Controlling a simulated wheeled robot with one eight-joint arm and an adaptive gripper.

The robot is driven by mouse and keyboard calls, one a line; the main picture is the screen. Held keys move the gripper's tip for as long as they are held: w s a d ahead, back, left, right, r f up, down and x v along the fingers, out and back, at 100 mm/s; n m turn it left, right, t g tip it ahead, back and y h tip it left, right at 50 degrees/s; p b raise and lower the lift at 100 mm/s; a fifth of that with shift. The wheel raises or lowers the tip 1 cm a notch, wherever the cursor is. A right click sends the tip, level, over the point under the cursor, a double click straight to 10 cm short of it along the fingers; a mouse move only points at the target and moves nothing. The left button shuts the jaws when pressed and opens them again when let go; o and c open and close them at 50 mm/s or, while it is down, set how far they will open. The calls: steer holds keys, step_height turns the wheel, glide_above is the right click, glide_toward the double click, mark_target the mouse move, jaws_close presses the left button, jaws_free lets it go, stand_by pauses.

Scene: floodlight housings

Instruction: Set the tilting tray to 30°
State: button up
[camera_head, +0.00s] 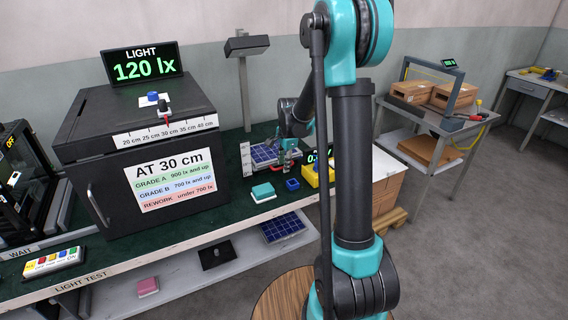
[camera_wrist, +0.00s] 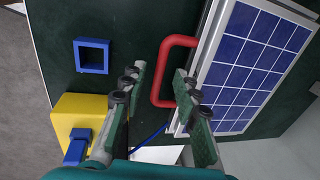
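The tilting tray (camera_head: 264,154) carries a blue solar panel on the bench in the head view. In the wrist view, the panel and the tray's pale edge (camera_wrist: 208,52) are at the right. A red U-shaped handle (camera_wrist: 158,72) sticks out from the tray's left side. My gripper (camera_wrist: 160,72) is open, with one finger on each side of the handle's outer bar. I see gaps beside the bar, so it does not look clamped. In the head view my gripper (camera_head: 289,150) is small, beside the tray, and partly hides it. The tray's angle cannot be read.
A yellow device (camera_head: 314,176) with a display stands right of the tray; its blue part (camera_wrist: 76,147) shows in the wrist view. A black light box (camera_head: 85,150) stands left.

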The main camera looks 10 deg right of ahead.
steer(key=shift+c, duration=0.6)
jaws_close()
steer(key=shift+r, duration=0.1)
